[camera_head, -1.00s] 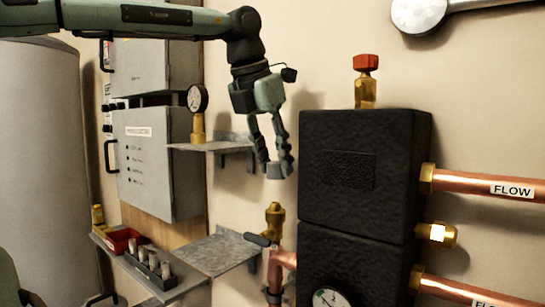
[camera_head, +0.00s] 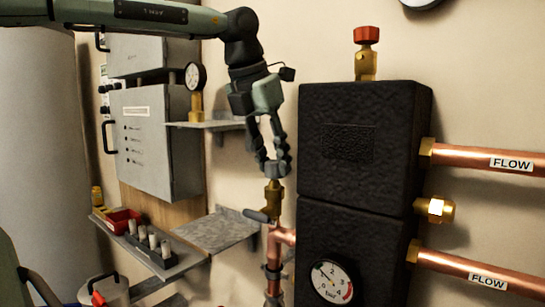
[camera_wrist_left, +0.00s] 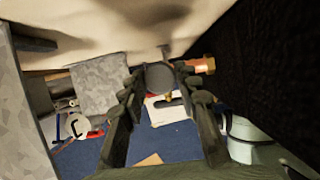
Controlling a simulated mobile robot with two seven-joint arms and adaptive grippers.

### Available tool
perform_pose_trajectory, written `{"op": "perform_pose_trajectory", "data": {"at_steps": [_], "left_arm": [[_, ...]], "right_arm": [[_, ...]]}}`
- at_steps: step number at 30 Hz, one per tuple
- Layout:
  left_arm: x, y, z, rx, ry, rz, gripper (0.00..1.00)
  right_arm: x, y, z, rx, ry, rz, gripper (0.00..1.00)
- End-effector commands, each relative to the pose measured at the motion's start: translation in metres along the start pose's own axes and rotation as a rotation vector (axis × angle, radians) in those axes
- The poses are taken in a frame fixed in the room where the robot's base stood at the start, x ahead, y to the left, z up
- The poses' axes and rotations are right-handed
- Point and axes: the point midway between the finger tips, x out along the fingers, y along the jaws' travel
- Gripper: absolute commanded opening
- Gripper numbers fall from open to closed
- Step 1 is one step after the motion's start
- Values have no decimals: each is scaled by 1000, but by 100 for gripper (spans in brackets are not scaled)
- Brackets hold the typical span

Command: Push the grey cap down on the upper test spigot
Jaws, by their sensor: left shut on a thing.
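The grey cap (camera_wrist_left: 160,77) shows as a round disc between the fingertips of my left gripper (camera_wrist_left: 164,92) in the left wrist view. In the head view my left gripper (camera_head: 275,168) points down from above, shut on the cap, which the fingertips largely hide. The brass upper spigot (camera_head: 274,190) stands upright directly below the fingertips, on the copper pipe left of the black manifold casing. The cap is at or just over the spigot's top; I cannot tell whether it touches or is seated. My right gripper is not in view.
The black casing (camera_head: 344,215) stands close to the right of my left gripper. A dark lever (camera_head: 257,215) sticks out left of the spigot.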

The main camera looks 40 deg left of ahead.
Motion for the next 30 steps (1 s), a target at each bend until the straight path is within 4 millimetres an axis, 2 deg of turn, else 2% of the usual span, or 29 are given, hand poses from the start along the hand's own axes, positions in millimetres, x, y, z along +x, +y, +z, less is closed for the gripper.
{"op": "perform_pose_trajectory", "data": {"at_steps": [30], "left_arm": [[6, 0, -2, 0, 0, 0, 16]], "right_arm": [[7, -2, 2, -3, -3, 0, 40]]}}
